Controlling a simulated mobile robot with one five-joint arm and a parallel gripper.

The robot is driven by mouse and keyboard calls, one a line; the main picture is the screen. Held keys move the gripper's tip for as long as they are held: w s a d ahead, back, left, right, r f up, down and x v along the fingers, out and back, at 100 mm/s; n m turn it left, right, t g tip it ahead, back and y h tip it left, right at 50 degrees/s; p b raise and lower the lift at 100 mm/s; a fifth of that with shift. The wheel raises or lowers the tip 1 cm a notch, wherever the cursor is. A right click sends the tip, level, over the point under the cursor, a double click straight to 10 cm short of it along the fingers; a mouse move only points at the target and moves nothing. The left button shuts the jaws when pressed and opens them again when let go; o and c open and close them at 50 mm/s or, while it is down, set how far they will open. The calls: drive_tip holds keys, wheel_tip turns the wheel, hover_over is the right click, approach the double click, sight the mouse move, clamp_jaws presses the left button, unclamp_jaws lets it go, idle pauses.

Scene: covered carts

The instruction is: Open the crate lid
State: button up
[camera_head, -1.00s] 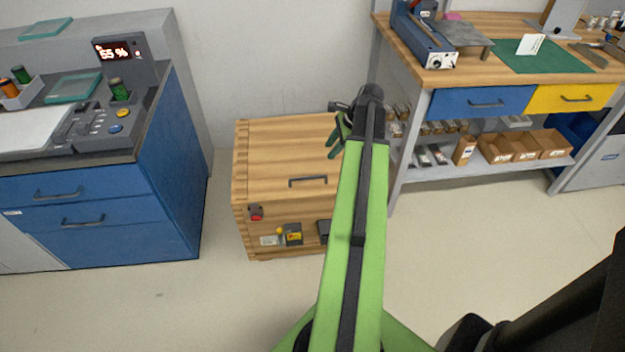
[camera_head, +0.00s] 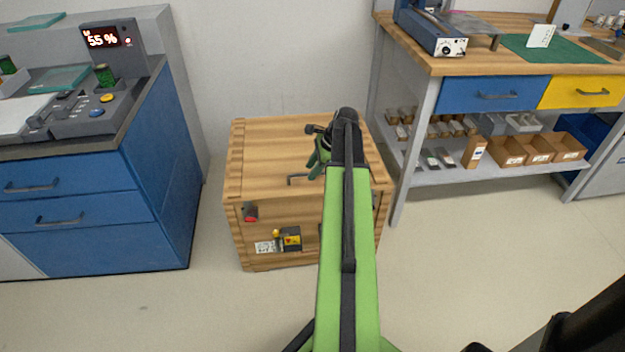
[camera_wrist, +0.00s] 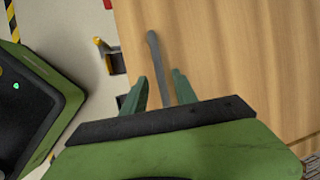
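The wooden crate (camera_head: 262,185) stands on the floor against the wall, its lid (camera_head: 265,150) down flat. A dark bar handle (camera_head: 297,179) lies on the lid near its front edge; my gripper hides its right part. My gripper (camera_head: 317,164) is over the lid at the handle, with my green arm in front of the crate's right side. In the wrist view, my gripper (camera_wrist: 160,76) is open, with one finger on each side of the handle (camera_wrist: 156,55). I cannot tell how far the fingers are above the lid (camera_wrist: 230,60), or whether they touch the handle.
A blue cabinet (camera_head: 160,200) stands to the left, a workbench (camera_head: 470,65) with a lower shelf to the right. The floor between cabinet and crate is clear.

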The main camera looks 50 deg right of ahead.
drive_tip(key=shift+w+a+f, duration=0.1)
drive_tip(key=shift+w+f, duration=0.1)
drive_tip(key=shift+f, duration=0.25)
clamp_jaws()
drive_tip(key=shift+s, duration=0.1)
idle(1.0)
